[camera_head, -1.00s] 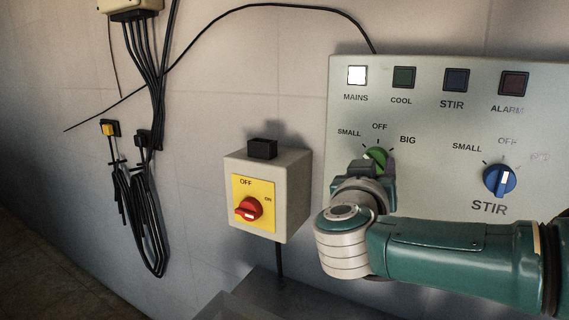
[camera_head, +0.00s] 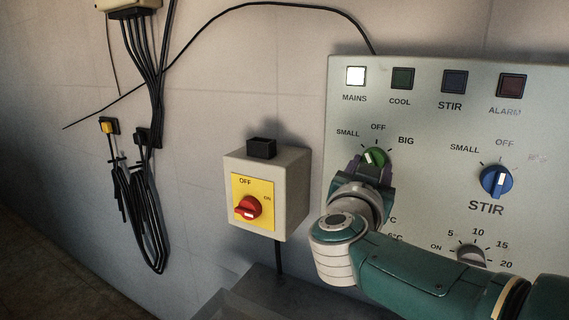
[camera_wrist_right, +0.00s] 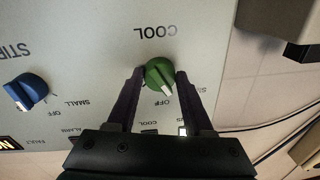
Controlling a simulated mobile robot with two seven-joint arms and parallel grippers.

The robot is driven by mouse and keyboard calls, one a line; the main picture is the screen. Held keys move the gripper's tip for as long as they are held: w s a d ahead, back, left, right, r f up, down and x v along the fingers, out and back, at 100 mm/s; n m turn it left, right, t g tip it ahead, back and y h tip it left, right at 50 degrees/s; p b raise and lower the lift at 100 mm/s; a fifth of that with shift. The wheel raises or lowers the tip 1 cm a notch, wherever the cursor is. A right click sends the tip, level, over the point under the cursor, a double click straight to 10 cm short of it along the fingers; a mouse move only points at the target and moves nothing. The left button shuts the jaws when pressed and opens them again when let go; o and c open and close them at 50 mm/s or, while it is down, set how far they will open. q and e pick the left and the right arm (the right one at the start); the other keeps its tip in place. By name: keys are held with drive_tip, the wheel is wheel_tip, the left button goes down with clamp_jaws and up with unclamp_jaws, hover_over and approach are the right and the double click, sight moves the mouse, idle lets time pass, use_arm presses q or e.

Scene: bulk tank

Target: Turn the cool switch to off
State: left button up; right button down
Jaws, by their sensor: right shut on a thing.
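The cool switch is a green knob (camera_head: 376,156) with a white pointer mark, on the grey control panel, below the labels SMALL, OFF and BIG. In the right wrist view the knob (camera_wrist_right: 159,73) appears upside down between my two dark fingers. Its pointer sits between OFF and SMALL, nearer OFF. My right gripper (camera_head: 371,167) reaches it from below and is shut on it. The gripper and wrist hide the lettering under the knob in the head view. My left gripper is not in view.
A blue stir knob (camera_head: 496,182) is to the right, with a grey dial (camera_head: 471,254) below it, partly behind my right arm. The MAINS lamp (camera_head: 356,76) is lit white. A box with a red rotary switch (camera_head: 248,208) stands left of the panel; cables hang farther left.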

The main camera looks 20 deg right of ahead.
drive_tip(key=shift+w+f+m+h+b, duration=0.1)
drive_tip(key=shift+m+h+b, duration=0.3)
drive_tip(key=shift+m+b, duration=1.6)
drive_tip(key=shift+m+p, duration=0.85)
drive_tip(key=shift+m, duration=0.15)
drive_tip(key=shift+c, duration=1.5)
unclamp_jaws()
drive_tip(key=shift+a, duration=0.1)
